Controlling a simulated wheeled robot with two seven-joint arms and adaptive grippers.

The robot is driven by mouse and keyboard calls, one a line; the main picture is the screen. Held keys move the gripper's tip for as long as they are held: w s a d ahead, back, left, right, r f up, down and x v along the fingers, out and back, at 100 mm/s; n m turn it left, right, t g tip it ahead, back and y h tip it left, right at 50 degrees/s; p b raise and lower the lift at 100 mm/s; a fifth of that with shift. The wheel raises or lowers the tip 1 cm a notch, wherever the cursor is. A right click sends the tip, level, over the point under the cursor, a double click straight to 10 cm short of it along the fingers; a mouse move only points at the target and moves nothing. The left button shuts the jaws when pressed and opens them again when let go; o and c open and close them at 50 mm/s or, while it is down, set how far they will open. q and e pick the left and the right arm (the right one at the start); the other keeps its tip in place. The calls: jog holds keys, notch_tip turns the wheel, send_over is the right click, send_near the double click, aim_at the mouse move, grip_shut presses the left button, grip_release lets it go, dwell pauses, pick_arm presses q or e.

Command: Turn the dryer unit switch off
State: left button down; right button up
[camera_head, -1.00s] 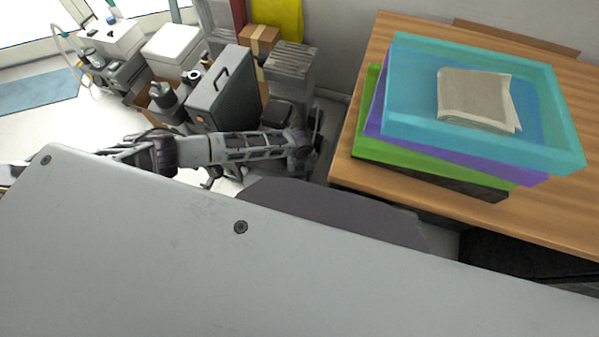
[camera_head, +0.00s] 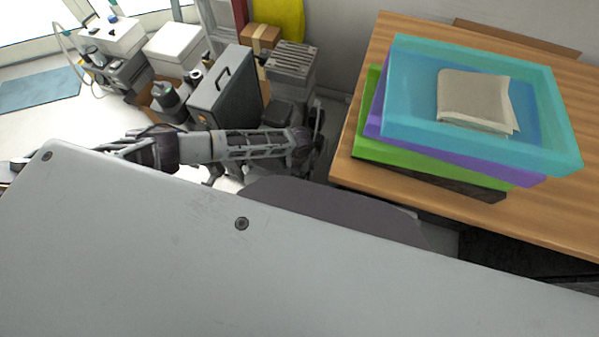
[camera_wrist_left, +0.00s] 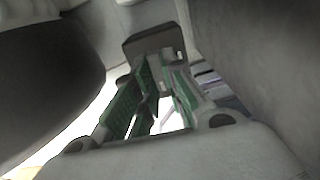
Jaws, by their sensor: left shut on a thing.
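My left arm reaches in from the left in the head view. Its gripper end (camera_head: 316,128) is low beside the equipment, small and dark, between the grey units and the wooden table. In the left wrist view the gripper (camera_wrist_left: 160,72) has its green-lined fingers converging on a dark block-like piece (camera_wrist_left: 153,40). I cannot tell whether this piece is the switch. A dark grey case-like unit with a handle (camera_head: 222,92) and a grey unit with a ribbed top (camera_head: 291,58) stand near the arm. No label shows which is the dryer. My right gripper is not in view.
A wooden table (camera_head: 560,215) on the right bears stacked trays, the top one turquoise (camera_head: 400,100) with folded papers (camera_head: 473,97). A white box (camera_head: 172,45), a cardboard box (camera_head: 260,38) and bottles crowd the back left. Open floor (camera_head: 70,125) lies at the left.

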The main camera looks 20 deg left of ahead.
pick_arm(q)
jog(key=c, duration=1.5)
grip_release()
jog(key=shift+r, duration=6)
